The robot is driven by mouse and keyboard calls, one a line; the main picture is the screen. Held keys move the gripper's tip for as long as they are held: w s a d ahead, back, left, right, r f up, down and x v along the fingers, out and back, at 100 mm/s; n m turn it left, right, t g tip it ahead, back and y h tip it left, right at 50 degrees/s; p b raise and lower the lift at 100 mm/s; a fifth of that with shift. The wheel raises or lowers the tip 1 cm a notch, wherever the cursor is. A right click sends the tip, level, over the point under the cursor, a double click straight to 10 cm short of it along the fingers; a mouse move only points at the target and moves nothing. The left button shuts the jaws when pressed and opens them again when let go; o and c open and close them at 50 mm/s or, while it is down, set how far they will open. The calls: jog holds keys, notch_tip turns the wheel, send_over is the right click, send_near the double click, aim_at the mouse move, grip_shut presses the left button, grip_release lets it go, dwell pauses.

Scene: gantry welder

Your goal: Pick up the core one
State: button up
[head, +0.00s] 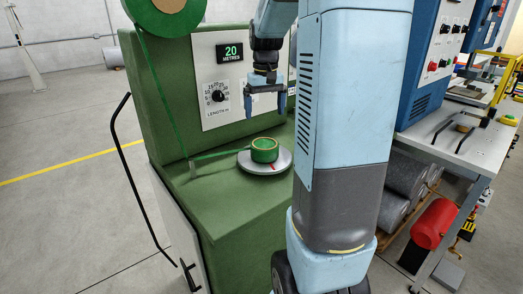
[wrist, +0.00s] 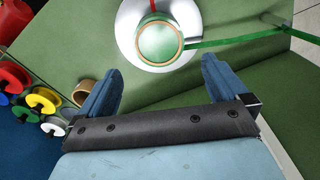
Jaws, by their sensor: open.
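A green ring-shaped roll (head: 264,150) sits on a round silver disc (head: 246,164) on top of the green machine. In the wrist view the roll (wrist: 160,42) has a brown inner rim, and a green strip runs from it to the right. A separate brown ring, perhaps a bare core (wrist: 84,92), lies left of my left-hand finger and is partly hidden by it. My gripper (head: 266,100) is open and empty, held above the disc in front of the control panel. In the wrist view its fingertips (wrist: 160,70) stand apart, just short of the roll.
The green machine (head: 225,215) carries a "20 metres" display (head: 230,52) and a dial. A large green reel (head: 165,12) feeds the strip. Several coloured spools (wrist: 40,100) stand at left in the wrist view. A white bench (head: 450,145) stands to the right.

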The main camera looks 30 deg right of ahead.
jog(key=d, duration=0.1)
send_over(265, 147)
notch_tip(265, 147, down, 9)
jog(key=shift+s+d, duration=0.15)
jog(key=shift+w+f, duration=0.15)
jog(key=shift+f, duration=1.25)
jog(key=shift+w+f, duration=0.15)
jog(key=shift+f, duration=1.2)
jog(key=c, duration=0.7)
